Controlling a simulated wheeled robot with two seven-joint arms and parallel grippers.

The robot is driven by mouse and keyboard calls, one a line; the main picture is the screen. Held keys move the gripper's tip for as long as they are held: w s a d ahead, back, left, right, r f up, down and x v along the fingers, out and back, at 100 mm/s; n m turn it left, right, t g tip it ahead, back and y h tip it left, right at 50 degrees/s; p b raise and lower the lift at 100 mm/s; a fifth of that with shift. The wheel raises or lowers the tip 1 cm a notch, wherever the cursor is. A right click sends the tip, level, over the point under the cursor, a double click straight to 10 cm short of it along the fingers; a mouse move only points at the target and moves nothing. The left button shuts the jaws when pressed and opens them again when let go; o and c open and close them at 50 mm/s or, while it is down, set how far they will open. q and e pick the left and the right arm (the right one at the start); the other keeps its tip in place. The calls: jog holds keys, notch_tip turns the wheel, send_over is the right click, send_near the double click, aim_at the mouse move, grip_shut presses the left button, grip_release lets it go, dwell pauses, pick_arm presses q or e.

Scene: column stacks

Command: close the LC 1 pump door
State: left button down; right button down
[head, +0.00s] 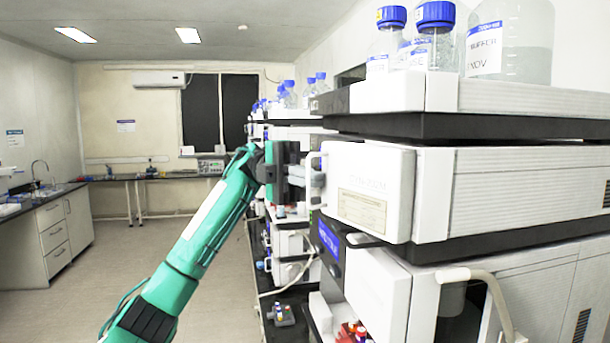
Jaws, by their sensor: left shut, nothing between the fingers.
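A white door (372,192) with rounded corners and a pale label plate is on the front of the upper instrument in the nearest stack. It appears to lie close to the housing (433,195); I cannot tell whether a small gap remains. Its white handle (311,160) is at the door's left edge. My left gripper (313,181) is shut and empty at that handle. Its grey fingertips overlap the handle in the picture; whether they touch it is not clear. My right gripper is not in view.
Bottles with blue caps (435,40) stand in a white tray (470,95) on top of the stack. More stacks stand behind. The floor (110,265) at left is clear.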

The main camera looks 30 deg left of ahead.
pick_arm(q)
jog(key=shift+w+d, duration=0.2)
jog(key=shift+w, duration=0.25)
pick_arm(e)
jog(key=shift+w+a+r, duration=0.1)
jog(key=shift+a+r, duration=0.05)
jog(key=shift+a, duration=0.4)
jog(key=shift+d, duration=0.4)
